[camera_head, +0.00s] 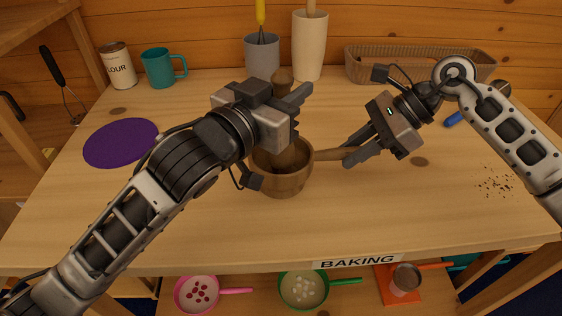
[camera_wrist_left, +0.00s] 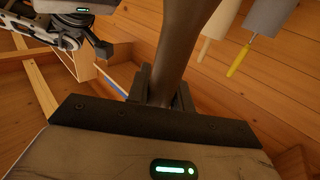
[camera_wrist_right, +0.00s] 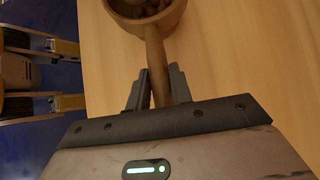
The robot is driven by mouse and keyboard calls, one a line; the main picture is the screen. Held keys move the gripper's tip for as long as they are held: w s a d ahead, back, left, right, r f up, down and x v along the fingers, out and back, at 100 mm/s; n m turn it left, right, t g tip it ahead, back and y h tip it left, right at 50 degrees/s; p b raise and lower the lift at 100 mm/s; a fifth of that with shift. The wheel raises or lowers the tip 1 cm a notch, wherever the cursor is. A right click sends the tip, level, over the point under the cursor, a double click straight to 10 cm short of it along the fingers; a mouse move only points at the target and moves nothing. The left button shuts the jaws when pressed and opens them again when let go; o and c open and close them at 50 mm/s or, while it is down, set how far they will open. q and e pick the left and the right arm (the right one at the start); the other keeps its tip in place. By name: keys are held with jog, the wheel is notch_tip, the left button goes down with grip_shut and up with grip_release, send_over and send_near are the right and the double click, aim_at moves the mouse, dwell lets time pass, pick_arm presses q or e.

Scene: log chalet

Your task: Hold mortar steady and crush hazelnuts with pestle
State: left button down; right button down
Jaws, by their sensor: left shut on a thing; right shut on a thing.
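The wooden mortar (camera_head: 284,184) stands upright on the table, its handle (camera_head: 328,154) pointing right. My right gripper (camera_head: 362,149) is shut on that handle, also seen in the right wrist view (camera_wrist_right: 154,62). Round brown hazelnuts (camera_wrist_right: 150,6) lie inside the bowl in the right wrist view. My left gripper (camera_head: 294,110) is shut around the dark wooden pestle (camera_head: 283,77), which also shows in the left wrist view (camera_wrist_left: 182,45). The pestle is near upright, its lower end inside the mortar. Whether it touches the nuts is hidden.
A purple mat (camera_head: 120,143), flour tin (camera_head: 118,66) and teal mug (camera_head: 160,68) are at left. A grey holder (camera_head: 262,58), a cream cylinder (camera_head: 309,48) and a woven tray (camera_head: 365,70) stand behind. Dark crumbs (camera_head: 495,184) lie right. The table front is clear.

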pick_arm(q)
jog(key=shift+f, duration=1.7)
jog(key=shift+w+d+r, duration=0.15)
jog(key=shift+w+r, duration=0.1)
jog(key=shift+r, duration=0.35)
jog(key=shift+w+d+r, duration=0.1)
jog(key=shift+w+r, duration=0.15)
jog(key=shift+r, duration=0.35)
jog(key=shift+w+d+r, duration=0.15)
jog(key=shift+w+r, duration=0.1)
jog(key=shift+r, duration=0.35)
jog(key=shift+f, duration=0.1)
notch_tip(320, 180, down, 3)
jog(key=shift+f, duration=0.15)
jog(key=shift+s+a+r, duration=0.1)
jog(key=shift+a+r, duration=0.35)
jog(key=shift+r, duration=0.45)
jog(key=shift+s+a+r, duration=0.1)
jog(key=shift+a+r, duration=0.3)
jog(key=shift+r, duration=0.45)
jog(key=shift+f, duration=0.15)
